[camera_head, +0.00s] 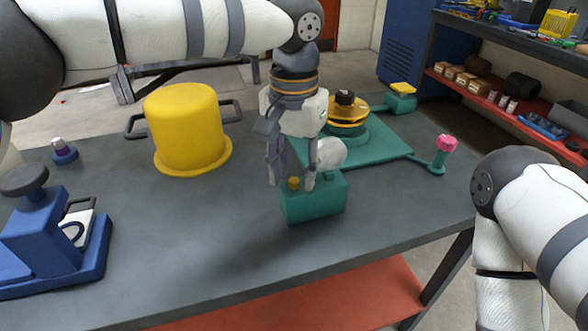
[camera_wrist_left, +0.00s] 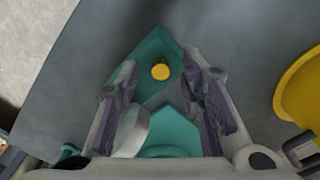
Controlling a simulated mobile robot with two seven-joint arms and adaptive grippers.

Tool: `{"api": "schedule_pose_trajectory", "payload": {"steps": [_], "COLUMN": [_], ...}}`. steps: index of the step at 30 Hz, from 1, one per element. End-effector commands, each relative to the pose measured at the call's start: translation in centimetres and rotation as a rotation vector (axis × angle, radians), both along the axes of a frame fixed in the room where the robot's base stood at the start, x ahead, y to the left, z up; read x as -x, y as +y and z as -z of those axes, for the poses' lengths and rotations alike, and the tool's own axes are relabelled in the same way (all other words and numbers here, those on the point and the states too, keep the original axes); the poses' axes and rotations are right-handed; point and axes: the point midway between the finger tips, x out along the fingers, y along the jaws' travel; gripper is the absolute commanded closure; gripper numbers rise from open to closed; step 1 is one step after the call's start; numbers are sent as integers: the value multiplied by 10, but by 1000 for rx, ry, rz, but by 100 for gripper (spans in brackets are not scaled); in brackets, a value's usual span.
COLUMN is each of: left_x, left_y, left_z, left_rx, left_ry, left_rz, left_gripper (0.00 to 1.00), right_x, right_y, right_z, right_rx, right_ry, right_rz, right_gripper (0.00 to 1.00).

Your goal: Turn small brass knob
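The small brass knob (camera_head: 294,183) is a short yellow cylinder on top of a teal box (camera_head: 315,205) near the table's front edge. In the left wrist view the knob (camera_wrist_left: 160,71) shows as a yellow disc on the teal top. My left gripper (camera_head: 291,184) points down over the box. In the left wrist view its two fingers (camera_wrist_left: 160,88) are spread apart, with the knob in line with the gap near the tips. I cannot tell whether either finger touches it. A pale round part (camera_head: 331,152) sits behind the box. My right gripper is out of view; only my right arm shows.
A yellow pot-like cover (camera_head: 187,125) with dark handles stands left of the gripper. A teal base (camera_head: 372,140) with a yellow-and-black wheel (camera_head: 347,110) lies behind. A pink knob (camera_head: 446,143) stands at right, a blue vise-like device (camera_head: 45,235) at left. The front middle of the grey table (camera_head: 200,230) is clear.

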Motion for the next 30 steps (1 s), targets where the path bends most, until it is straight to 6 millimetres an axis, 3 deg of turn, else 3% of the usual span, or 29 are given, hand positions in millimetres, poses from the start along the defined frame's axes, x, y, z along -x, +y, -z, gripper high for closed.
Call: {"api": "schedule_pose_trajectory", "payload": {"steps": [9,14,15,30], "left_x": [0,0,0,0], "left_y": [0,0,0,1], "left_z": [7,7,7,6], "left_rx": [0,0,0,-1], "left_ry": [-1,-1,-1,-2], "left_rz": [0,0,0,-105], "left_gripper": [64,98,100,100], "right_x": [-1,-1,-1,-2], "right_y": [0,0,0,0], "right_z": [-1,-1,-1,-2], "right_rx": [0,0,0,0], "right_ry": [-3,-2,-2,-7], "right_rz": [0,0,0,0], "right_gripper": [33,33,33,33]}}
